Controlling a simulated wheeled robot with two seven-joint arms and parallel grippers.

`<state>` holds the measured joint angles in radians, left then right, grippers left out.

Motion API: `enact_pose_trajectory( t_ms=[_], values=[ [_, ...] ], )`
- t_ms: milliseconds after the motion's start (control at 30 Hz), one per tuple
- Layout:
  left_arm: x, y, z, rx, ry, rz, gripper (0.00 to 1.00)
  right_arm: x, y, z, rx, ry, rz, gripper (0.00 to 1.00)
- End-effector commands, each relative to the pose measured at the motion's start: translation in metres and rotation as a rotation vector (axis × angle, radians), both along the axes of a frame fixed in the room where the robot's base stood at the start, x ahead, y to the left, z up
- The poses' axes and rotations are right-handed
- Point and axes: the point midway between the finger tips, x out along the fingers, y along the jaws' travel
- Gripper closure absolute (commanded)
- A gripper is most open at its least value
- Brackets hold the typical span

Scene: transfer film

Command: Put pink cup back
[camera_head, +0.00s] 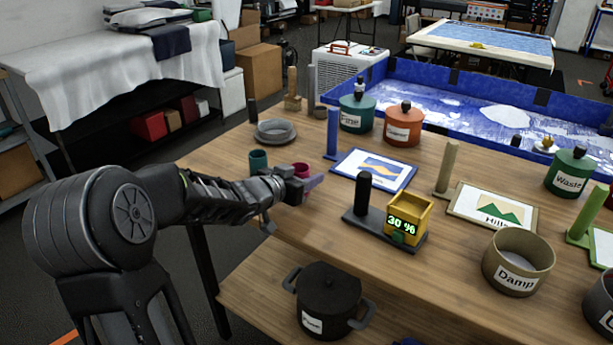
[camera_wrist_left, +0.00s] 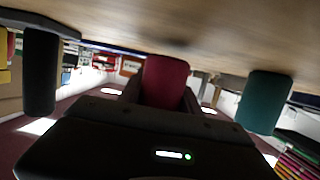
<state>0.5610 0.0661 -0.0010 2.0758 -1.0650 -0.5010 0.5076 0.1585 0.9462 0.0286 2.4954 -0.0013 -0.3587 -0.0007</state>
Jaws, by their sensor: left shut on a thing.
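The pink cup (camera_head: 301,168) is near the left edge of the wooden table, partly hidden behind my left gripper (camera_head: 295,187). In the left wrist view, which is upside down, the dark pink cup (camera_wrist_left: 165,80) stands between the jaws of my left gripper (camera_wrist_left: 160,102), which is shut on it. Its base is close to the tabletop; I cannot tell whether it touches. A teal cup (camera_head: 258,160) stands just left of it, and it also shows in the left wrist view (camera_wrist_left: 263,101). My right gripper is not in view.
A grey ring-shaped dish (camera_head: 275,131) lies behind the cups. A blue-framed picture (camera_head: 373,170) lies to the right, with a blue post (camera_head: 333,134) beside it. A black post (camera_head: 363,193) and a yellow 30 % device (camera_head: 408,219) share a dark base. Clear wood lies in front.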

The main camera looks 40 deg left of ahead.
Motion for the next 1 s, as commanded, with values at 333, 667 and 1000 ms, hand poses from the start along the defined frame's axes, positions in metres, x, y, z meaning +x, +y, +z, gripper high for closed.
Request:
enact_pose_trajectory(
  t_ms=[333, 667, 1000],
  values=[
    [0.0, 0.0, -0.006, 0.0, 0.0, 0.0, 1.0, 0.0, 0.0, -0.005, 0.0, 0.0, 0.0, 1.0],
    [0.0, 0.0, -0.013, 0.0, 0.0, 0.0, 1.0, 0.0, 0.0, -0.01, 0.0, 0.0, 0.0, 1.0],
    [0.0, 0.0, -0.013, 0.0, 0.0, 0.0, 0.37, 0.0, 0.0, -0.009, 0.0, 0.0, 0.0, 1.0]
  ],
)
